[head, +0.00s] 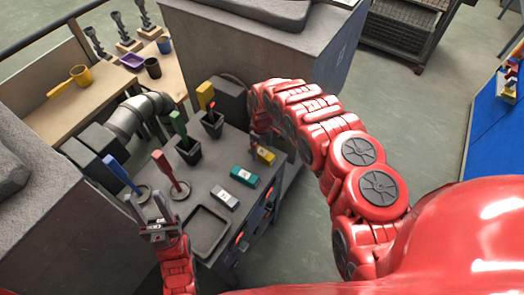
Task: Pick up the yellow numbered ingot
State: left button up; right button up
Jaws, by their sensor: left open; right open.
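The yellow ingot (266,155), with a pale label on top, lies near the right edge of the grey worktop. My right gripper (254,143) points down at the ingot's left end and partly covers it. Its jaws are open, but they are small and partly hidden, so I cannot tell if they touch the ingot. A teal ingot (244,177) and a grey ingot (225,198) lie in a row nearer to me. My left gripper (149,205) is open and empty at the front left of the worktop, left of the dark tray.
The dark empty tray (207,228) lies at the worktop's front. Blue-handled (120,173) and red-handled (168,172) tools stand upright on the left. Dark cups (189,151) hold upright tools behind. A large grey cabinet (270,60) rises behind my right arm.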

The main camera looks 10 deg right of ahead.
jog(key=shift+s+f, duration=0.1)
jog(key=shift+f, duration=0.8)
grip_shut()
